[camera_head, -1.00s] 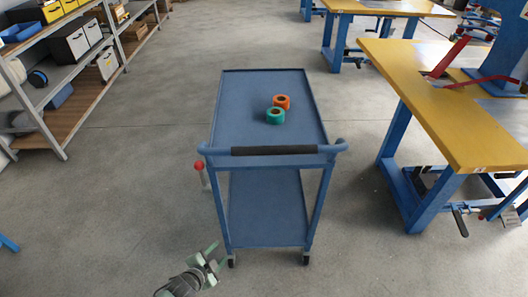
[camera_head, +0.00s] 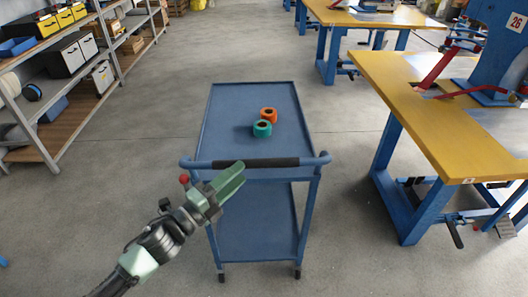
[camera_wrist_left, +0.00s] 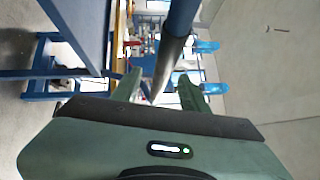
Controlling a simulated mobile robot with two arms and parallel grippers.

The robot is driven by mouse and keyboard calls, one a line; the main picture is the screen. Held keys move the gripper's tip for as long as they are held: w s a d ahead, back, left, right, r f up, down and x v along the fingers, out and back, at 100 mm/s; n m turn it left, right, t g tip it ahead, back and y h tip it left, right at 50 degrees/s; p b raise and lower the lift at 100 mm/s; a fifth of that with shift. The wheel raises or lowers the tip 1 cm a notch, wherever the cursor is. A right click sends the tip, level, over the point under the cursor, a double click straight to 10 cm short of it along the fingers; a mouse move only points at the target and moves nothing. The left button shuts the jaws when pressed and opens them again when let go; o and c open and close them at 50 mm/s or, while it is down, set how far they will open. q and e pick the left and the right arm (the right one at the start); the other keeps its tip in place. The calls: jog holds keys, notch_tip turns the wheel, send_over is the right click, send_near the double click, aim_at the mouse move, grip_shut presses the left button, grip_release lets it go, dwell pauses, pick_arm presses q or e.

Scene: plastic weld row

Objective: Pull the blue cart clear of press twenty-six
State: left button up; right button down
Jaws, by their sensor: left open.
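The blue cart (camera_head: 225,108) stands upright on the floor, its black-gripped push handle (camera_head: 280,162) facing me. A red ball-topped lever (camera_head: 184,179) shows by its left handle end. Press twenty-six (camera_head: 495,50) is at the right, with a "26" sign, on a yellow-topped bench (camera_head: 425,110); floor shows between bench and cart. My left gripper (camera_head: 238,174) is open at the handle, its fingers overlapping the grip's left part. In the left wrist view, the handle bar (camera_wrist_left: 172,50) runs between the spread fingers; contact cannot be told. My right gripper is out of view.
Shelving (camera_head: 75,115) with bins lines the left. Another yellow bench (camera_head: 375,18) stands behind. The floor left of the cart is clear.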

pick_arm(q)
jog(key=p+x, duration=0.1)
jog(key=x, duration=0.7)
jog(key=shift+r, duration=0.2)
jog(key=shift+d, duration=0.15)
jog(key=shift+c, duration=0.5)
grip_shut()
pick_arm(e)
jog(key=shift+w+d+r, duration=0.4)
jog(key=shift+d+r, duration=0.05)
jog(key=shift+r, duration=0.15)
pick_arm(q)
jog(key=shift+f, duration=0.1)
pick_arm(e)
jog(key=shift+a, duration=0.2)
